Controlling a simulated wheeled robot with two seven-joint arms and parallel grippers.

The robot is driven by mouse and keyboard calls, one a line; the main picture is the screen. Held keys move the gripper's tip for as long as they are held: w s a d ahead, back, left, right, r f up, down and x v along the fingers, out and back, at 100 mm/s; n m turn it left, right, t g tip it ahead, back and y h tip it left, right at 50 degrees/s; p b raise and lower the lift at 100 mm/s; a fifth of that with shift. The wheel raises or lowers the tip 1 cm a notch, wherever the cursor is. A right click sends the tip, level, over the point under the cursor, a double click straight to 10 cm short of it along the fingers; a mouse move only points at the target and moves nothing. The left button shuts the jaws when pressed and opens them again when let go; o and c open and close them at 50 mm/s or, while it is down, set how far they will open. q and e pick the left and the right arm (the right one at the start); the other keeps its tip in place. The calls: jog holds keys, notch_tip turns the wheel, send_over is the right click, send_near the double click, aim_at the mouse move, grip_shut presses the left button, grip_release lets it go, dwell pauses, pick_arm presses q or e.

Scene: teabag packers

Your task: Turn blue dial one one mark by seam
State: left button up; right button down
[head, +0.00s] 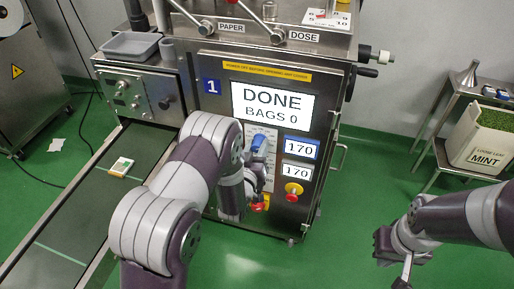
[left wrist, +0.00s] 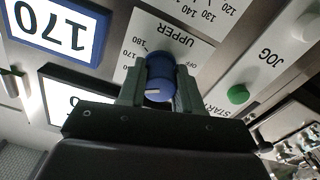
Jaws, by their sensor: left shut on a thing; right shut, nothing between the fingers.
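The blue dial (head: 259,143) is on the front panel of the machine marked 1, below the screen reading DONE, BAGS 0. In the left wrist view the blue dial (left wrist: 160,70) sits on a white scale plate marked UPPER, with 170, 180 and OFF around it. A pale pointer line shows on its face. My left gripper (left wrist: 159,92) is shut on the dial, one finger on each side. In the head view my left arm hides most of that hand. My right gripper (head: 398,262) is shut and empty, over the green floor at lower right.
A green JOG-side button (left wrist: 238,94) is near the dial. A conveyor (head: 75,215) with a small box (head: 121,167) runs at left. A MINT bin (head: 484,137) stands right.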

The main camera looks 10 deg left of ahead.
pick_arm(q)
jog(key=shift+s+f, duration=0.1)
jog(key=shift+f, duration=0.2)
jog(key=o, duration=1)
jog(key=shift+r, duration=0.1)
jog(key=s, duration=0.6)
jog(key=s+p, duration=0.1)
jog(key=s, duration=0.5)
jog(key=shift+s+a, duration=0.2)
jog(key=shift+s, duration=0.1)
